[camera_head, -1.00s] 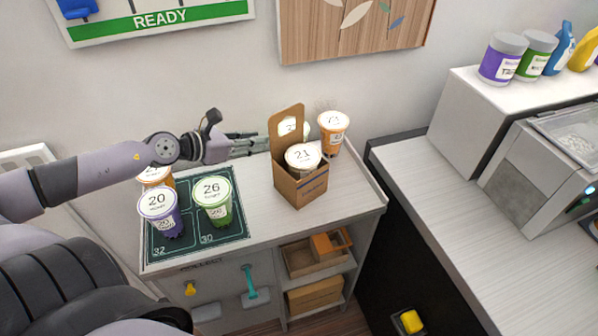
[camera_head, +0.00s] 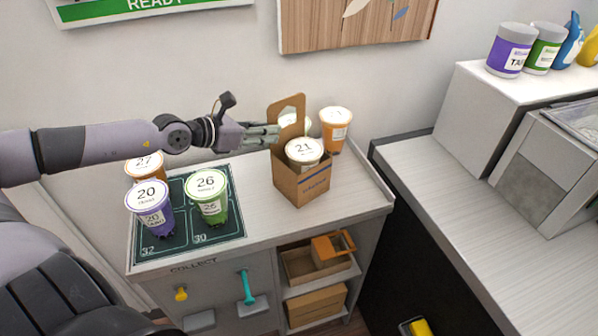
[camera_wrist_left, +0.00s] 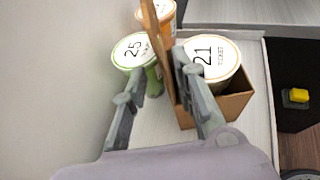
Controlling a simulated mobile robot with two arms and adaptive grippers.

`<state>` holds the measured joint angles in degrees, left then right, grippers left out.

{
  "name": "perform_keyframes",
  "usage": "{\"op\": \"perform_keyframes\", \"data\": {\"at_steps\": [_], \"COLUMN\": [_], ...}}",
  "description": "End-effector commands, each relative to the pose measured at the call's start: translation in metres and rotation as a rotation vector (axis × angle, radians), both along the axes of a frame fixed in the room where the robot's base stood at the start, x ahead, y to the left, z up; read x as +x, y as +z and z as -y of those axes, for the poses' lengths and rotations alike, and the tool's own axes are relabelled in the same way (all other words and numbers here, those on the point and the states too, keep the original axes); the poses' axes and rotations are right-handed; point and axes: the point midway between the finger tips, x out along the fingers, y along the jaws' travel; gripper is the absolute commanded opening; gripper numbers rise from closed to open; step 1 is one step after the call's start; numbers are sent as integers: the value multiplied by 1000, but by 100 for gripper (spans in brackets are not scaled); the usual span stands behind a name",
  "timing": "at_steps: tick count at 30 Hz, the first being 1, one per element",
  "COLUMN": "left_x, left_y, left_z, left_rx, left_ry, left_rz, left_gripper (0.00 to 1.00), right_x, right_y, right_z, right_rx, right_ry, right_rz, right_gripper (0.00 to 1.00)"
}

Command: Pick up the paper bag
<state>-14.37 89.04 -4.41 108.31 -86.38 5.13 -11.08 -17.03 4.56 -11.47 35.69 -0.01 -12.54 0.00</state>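The brown paper bag (camera_head: 301,187), a carrier with a tall handle panel with a cut-out, stands upright on the counter. Cup 21 (camera_head: 304,151) sits in it. My left gripper (camera_head: 278,133) is at the left edge of the handle panel. In the left wrist view its two fingers (camera_wrist_left: 158,75) are apart, with the panel (camera_wrist_left: 157,45) edge-on by the right finger; whether they touch cannot be told. The bag's box (camera_wrist_left: 236,104) and cup 21 (camera_wrist_left: 210,58) lie right of the fingers. My right gripper is not in view.
Green cup 25 (camera_wrist_left: 136,52) stands close behind the bag, by the left finger. An orange cup (camera_head: 335,127) is behind right. Cups 20 (camera_head: 150,205), 26 (camera_head: 207,197) and 27 (camera_head: 145,169) stand on the dark mat (camera_head: 190,247). Counter right of the bag is clear.

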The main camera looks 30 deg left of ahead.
Motion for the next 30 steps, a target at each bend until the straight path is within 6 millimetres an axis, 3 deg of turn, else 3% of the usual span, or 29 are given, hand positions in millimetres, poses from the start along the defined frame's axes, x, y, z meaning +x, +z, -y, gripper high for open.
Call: {"op": "perform_keyframes", "data": {"at_steps": [12, 13, 18, 30], "left_x": [15, 16, 25, 45], "left_y": [-6, 0, -1, -15], "left_z": [8, 8, 13, 21], "left_rx": [-4, -7, -8, -2], "left_ry": [-1, 2, 0, -1], "left_rz": [7, 6, 6, 1], "left_gripper": [26, 26, 26, 26], "right_x": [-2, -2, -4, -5], "right_y": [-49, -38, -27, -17], "right_z": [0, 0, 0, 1], "right_rx": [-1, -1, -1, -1], "right_ry": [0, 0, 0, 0], "right_rz": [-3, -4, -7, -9], "right_gripper": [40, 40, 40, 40]}}
